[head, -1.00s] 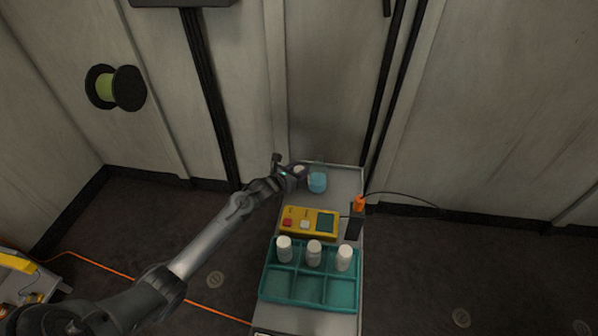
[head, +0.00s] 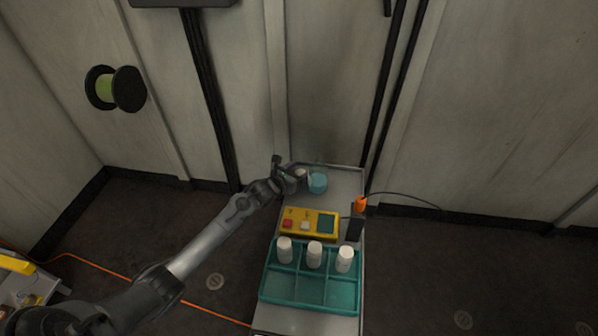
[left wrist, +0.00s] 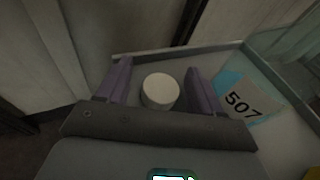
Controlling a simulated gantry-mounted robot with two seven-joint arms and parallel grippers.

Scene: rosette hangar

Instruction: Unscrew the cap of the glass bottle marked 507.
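I cannot make out a cap on the bottle. A white round cap-like piece (left wrist: 160,91) is between the fingers of my left gripper (left wrist: 160,88), with a gap on each side. It also shows beside the bottle in the head view (head: 300,173). My left gripper (head: 291,174) is open, left of the bottle. My right gripper is not in view.
A yellow device (head: 309,223) with buttons lies in front of the bottle. Nearer is a teal divided tray (head: 310,292) with three white bottles (head: 314,254). An orange-tipped tool (head: 359,204) with a cable stands at the bench's right edge. The wall is close behind.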

